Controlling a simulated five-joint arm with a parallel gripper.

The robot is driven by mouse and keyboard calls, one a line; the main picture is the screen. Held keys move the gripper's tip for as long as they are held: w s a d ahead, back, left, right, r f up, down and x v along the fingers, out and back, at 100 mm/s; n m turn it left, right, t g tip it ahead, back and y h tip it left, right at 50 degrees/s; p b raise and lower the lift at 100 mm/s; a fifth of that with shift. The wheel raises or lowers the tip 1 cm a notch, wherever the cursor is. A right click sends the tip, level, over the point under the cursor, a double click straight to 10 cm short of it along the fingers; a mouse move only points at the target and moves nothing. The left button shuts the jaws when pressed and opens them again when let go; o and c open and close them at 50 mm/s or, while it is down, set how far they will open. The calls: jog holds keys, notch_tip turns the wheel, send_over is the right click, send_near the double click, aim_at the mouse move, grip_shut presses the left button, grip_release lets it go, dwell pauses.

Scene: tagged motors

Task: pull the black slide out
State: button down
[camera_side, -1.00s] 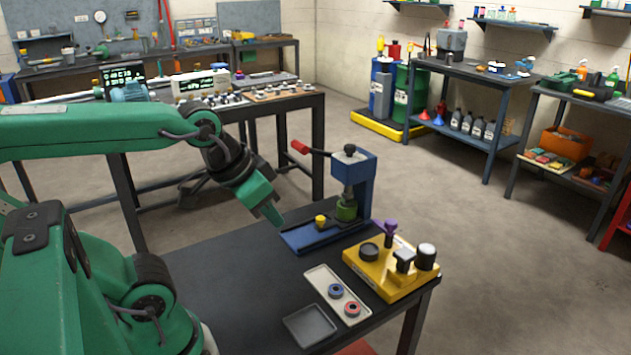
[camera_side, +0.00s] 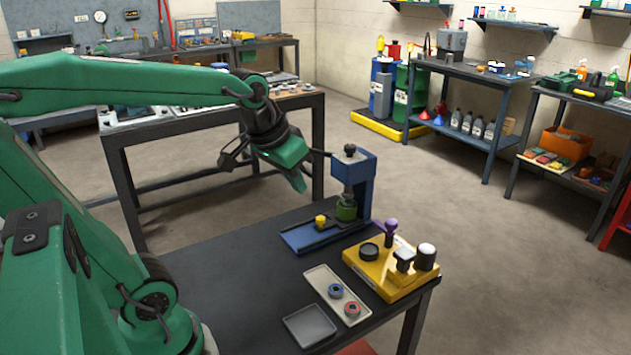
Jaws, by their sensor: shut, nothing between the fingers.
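A blue press (camera_side: 365,190) stands on the dark table, with a black ram above a green round part (camera_side: 346,211). A black slide (camera_side: 324,231) lies along the blue base of the press, running from the green part toward the front left. A yellow knob (camera_side: 320,220) stands up at the slide. My green gripper (camera_side: 299,185) is shut and empty. It hangs in the air up and left of the yellow knob, apart from the press base.
A yellow fixture (camera_side: 380,284) with black, purple and white-topped pieces stands right of the press. A pale tray (camera_side: 321,282) with a blue and a red ring and a grey tray (camera_side: 309,326) lie in front. The table's left part is clear.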

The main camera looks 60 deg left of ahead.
jog(key=w+a+f+n, duration=0.1)
jog(key=w+a, duration=0.5)
jog(key=a, duration=0.1)
jog(key=w+a+f+n+g+y, duration=0.1)
jog(key=w+a+f+n, duration=0.1)
jog(key=w+a, duration=0.4)
jog(key=shift+a+f+n, duration=0.25)
jog(key=shift+a+n, duration=0.05)
jog(key=shift+a, duration=0.2)
jog(key=shift+w, duration=0.1)
jog(key=x, duration=1.3)
jog(key=s+x, duration=0.1)
jog(key=x, duration=0.6)
jog(key=shift+a+f, duration=0.1)
jog(key=shift+g, duration=0.4)
jog(key=s, duration=1.2)
